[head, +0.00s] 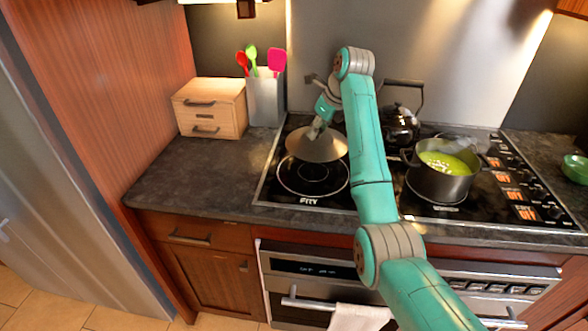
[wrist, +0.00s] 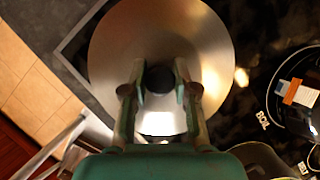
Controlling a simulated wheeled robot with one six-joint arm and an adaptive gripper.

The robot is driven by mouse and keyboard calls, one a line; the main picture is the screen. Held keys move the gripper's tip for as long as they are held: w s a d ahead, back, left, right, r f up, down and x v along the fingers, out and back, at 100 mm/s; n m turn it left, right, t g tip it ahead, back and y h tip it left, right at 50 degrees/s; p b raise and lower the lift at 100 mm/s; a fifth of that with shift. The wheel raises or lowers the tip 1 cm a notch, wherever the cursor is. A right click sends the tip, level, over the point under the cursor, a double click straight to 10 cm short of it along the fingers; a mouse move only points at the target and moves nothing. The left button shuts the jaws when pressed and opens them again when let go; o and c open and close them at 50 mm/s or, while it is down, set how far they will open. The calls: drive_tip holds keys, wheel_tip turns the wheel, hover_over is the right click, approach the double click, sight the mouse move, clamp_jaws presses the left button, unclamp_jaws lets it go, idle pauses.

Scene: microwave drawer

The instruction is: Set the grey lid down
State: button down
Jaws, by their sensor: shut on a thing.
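The grey lid (head: 316,148) is a shallow metal cone, held above the left front burner of the stove (head: 263,190) in the head view. In the wrist view the lid (wrist: 210,50) fills the upper middle, with its dark round knob (wrist: 158,78) between the fingers. My gripper (head: 317,128) is shut on the knob; its two fingers also show in the wrist view (wrist: 160,85). The lid looks raised clear of the burner, though the exact gap is hard to tell.
A pot with green soup (head: 440,178) stands on the right front burner, and a dark kettle (head: 397,130) behind it. A wooden drawer box (head: 209,108) and a utensil holder (head: 265,101) stand at the back left. The left counter (head: 185,170) in front of them is clear.

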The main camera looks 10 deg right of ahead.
sight(324, 143)
drive_tip(key=shift+a+f, duration=0.2)
drive_tip(key=shift+f, duration=0.05)
drive_tip(key=f, duration=0.5)
drive_tip(key=shift+w+a+f, duration=0.1)
drive_tip(key=shift+a+f, duration=0.1)
drive_tip(key=shift+f, duration=0.2)
drive_tip(key=shift+d+f, duration=0.1)
drive_tip(key=shift+f, duration=1.75)
drive_tip(key=shift+f, duration=0.1)
drive_tip(key=c, duration=0.9)
unclamp_jaws()
drive_tip(key=shift+f, duration=0.1)
drive_tip(key=v, duration=1.2)
